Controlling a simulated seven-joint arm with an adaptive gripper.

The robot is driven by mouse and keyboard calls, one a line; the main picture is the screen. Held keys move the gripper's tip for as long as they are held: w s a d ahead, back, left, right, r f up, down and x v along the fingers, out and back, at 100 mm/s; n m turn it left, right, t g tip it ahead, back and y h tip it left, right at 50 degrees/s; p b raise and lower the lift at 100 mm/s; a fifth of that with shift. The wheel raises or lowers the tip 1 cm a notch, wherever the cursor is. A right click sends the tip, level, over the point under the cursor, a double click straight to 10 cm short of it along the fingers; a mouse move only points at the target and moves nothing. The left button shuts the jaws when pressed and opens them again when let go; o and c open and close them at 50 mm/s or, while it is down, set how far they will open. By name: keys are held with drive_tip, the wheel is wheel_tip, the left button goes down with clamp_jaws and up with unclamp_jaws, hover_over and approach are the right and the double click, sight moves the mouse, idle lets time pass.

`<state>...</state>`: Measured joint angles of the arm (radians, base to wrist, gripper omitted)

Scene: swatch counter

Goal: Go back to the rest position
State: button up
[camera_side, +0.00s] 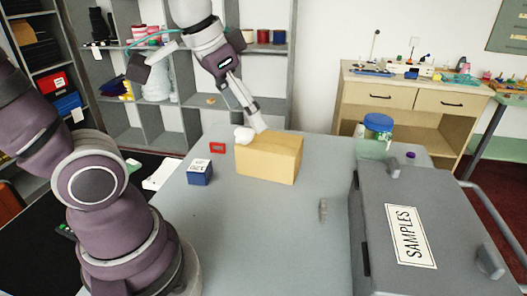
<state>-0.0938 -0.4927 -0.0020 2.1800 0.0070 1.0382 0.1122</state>
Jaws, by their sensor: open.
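My gripper (251,122) points down at the top of a tan block (265,160) on the grey counter (260,235). It is open. A small white rounded thing (243,134) sits at the block's top left edge, beside the fingertips. I cannot tell whether the fingers touch it or the block.
A blue labelled box (200,172) and a small red-framed piece (217,148) lie left of the block. A grey case marked SAMPLES (400,195) fills the right side, with a blue-lidded jar (377,130) behind it. The counter's front middle is mostly clear, with a small grey upright piece (323,209).

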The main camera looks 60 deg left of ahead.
drive_tip(key=shift+t, duration=0.4)
drive_tip(key=s+f, duration=0.1)
drive_tip(key=s+d+f, duration=0.1)
drive_tip(key=s+f, duration=0.1)
drive_tip(key=shift+d, duration=0.35)
